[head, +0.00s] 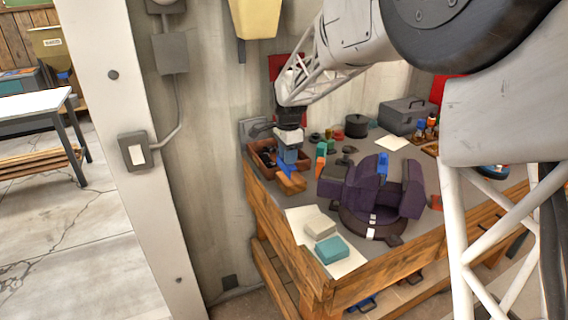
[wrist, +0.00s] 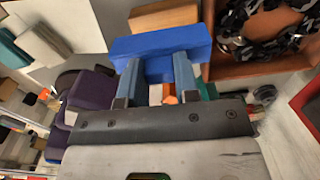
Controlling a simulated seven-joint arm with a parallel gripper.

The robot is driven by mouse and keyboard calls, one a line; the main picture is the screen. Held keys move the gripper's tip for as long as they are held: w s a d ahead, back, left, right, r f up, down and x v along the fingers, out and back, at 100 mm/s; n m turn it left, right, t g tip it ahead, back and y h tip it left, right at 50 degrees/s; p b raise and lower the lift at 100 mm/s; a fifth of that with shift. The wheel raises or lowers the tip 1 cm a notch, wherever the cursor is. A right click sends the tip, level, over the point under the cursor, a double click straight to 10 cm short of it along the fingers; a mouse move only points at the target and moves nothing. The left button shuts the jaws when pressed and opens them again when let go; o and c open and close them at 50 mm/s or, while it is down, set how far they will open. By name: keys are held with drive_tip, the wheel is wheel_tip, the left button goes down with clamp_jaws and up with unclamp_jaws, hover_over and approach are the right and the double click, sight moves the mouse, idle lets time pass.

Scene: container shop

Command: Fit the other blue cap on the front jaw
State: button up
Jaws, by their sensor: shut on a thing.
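My gripper (head: 289,155) is shut on a blue cap (wrist: 160,45), a long bar lying across the fingertips in the wrist view. In the head view this cap (head: 285,170) shows just below the fingers, close over a wooden block (head: 292,184); I cannot tell whether they touch. The purple vise (head: 358,205) stands to the right of my gripper on the bench. Another blue cap (head: 382,167) is at the top of one of its jaws. The vise's purple body (wrist: 88,90) also shows at the left of the wrist view.
A wooden tray (head: 262,172) with dark chain stands beside the gripper. A grey toolbox (head: 405,115) is at the back.

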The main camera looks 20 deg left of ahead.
drive_tip(key=w+d+r+m, duration=0.1)
drive_tip(key=d+r+m, duration=0.2)
drive_tip(key=d+r, duration=0.55)
wheel_tip(320, 180, up, 8)
drive_tip(key=m, duration=0.6)
hover_over(409, 168)
drive_tip(key=shift+s+a+f, duration=0.1)
drive_tip(key=shift+f, duration=0.2)
drive_tip(key=shift+f, duration=1.9)
drive_tip(key=shift+f, duration=1.8)
idle(0.5)
idle(0.6)
